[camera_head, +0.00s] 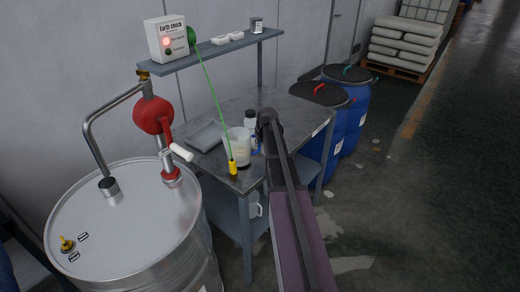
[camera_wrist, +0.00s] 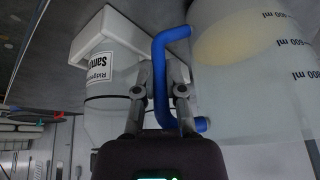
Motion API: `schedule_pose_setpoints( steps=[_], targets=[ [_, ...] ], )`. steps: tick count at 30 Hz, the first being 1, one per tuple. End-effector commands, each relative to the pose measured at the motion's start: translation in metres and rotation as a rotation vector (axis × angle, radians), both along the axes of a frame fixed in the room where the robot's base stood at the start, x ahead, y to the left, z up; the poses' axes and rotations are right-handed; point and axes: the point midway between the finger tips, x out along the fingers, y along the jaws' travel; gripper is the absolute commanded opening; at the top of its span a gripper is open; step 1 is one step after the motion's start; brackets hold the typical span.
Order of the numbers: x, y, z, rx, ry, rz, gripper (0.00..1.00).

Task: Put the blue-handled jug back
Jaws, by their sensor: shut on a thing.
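The blue-handled jug (camera_head: 236,150) is clear plastic and stands on or just above the metal bench, near its front left edge; I cannot tell if it touches. In the wrist view the picture is upside down, and the jug (camera_wrist: 240,75) shows ml marks and a pale yellowish patch of contents. My gripper (camera_wrist: 163,92) is shut on its blue handle (camera_wrist: 163,45), which passes between the fingers. In the head view my gripper (camera_head: 263,128) is largely hidden by my own arm at the jug's right side.
A drum (camera_head: 120,225) with a red pump stands left; blue barrels (camera_head: 350,120) stand right. A shelf (camera_head: 215,48) hangs above the bench (camera_head: 290,110).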

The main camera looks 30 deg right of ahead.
Motion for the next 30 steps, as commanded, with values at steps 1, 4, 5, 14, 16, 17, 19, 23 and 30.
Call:
schedule_pose_setpoints(
  steps=[1, 4, 5, 14, 16, 17, 19, 23, 30],
  targets=[
    [0.0001, -0.0001, -0.0065, 0.001, -0.001, -0.001, 0.00],
    [0.0001, -0.0002, -0.0092, 0.000, -0.001, -0.001, 0.00],
    [-0.0001, -0.0003, -0.0095, 0.000, -0.001, -0.001, 0.00],
    [-0.0002, -0.0006, -0.0086, 0.001, -0.001, -0.002, 0.00],
    [-0.0002, -0.0008, -0.0094, 0.001, -0.001, -0.002, 0.00],
    [-0.0002, -0.0008, -0.0102, 0.001, -0.001, -0.002, 0.00],
    [-0.0004, -0.0010, -0.0114, 0.000, 0.000, -0.001, 0.17],
    [-0.0005, -0.0012, -0.0106, -0.001, 0.000, -0.001, 0.48],
    [-0.0006, -0.0014, -0.0105, 0.000, 0.000, -0.002, 0.48]
  ],
)
